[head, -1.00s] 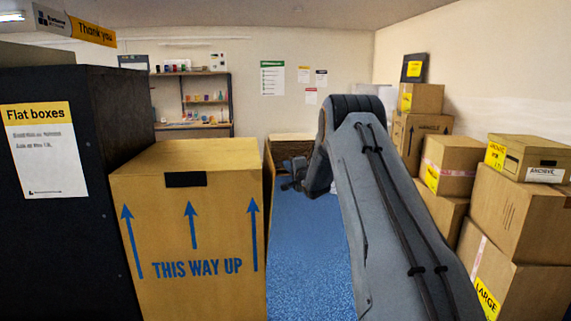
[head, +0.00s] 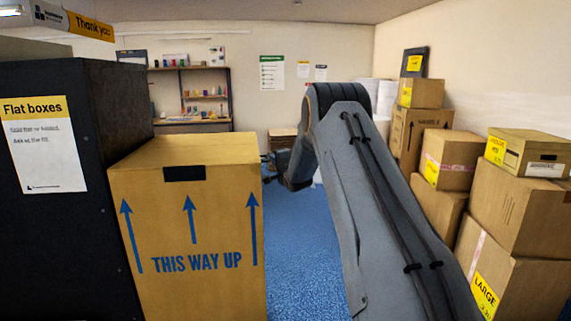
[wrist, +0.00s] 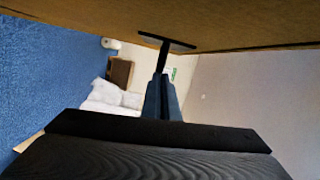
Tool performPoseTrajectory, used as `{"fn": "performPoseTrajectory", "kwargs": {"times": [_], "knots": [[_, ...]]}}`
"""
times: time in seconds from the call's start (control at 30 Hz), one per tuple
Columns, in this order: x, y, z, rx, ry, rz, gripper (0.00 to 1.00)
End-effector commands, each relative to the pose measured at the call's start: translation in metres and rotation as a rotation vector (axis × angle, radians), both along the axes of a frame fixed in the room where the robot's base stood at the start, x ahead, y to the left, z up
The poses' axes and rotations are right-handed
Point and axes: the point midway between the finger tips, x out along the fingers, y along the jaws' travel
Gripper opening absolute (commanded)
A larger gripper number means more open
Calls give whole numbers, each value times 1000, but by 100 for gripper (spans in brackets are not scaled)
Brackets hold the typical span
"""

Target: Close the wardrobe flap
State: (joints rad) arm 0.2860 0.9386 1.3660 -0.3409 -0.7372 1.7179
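The wardrobe carton (head: 190,220) stands upright at the left in the head view, tan, with blue arrows, "THIS WAY UP" and a dark hand slot. Its front and top faces look flat; no flap stands out clearly on its right side, which is turned away. My gripper (head: 267,160) is beside its upper right edge, small and partly hidden by my arm. In the wrist view a cardboard panel (wrist: 100,15) fills the top. My gripper's fingers (wrist: 162,95) look close together and empty; a thin dark piece ahead of them ends at the panel, contact unclear.
A dark cabinet (head: 75,240) marked "Flat boxes" stands directly left of the carton. Stacked cartons (head: 515,215) line the right wall. Blue floor (head: 300,260) is clear between the carton and my arm. Shelves (head: 190,95) stand at the back.

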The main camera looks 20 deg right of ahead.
Motion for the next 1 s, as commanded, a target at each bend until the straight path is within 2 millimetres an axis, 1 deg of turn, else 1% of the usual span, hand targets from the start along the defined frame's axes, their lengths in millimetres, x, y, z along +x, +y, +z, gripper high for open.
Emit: {"fn": "performPoseTrajectory", "kwargs": {"times": [0.03, 0.1, 0.27, 0.4, 0.47, 0.53, 0.7, 0.87, 1.0], "knots": [[2, 7, 0, -2, -1, 9, 0], [2, 9, 1, -3, -1, 12, 0], [3, 14, 1, -4, -1, 17, 0], [3, 12, 2, -4, -2, 20, 0], [2, 8, 3, -3, -3, 20, 0], [0, -1, 5, -3, -3, 18, 0], [-6, -30, 10, 1, -2, 10, 0], [-28, -29, 10, 2, 0, 10, 0], [-51, -30, 11, 3, -1, 6, 0]]}}
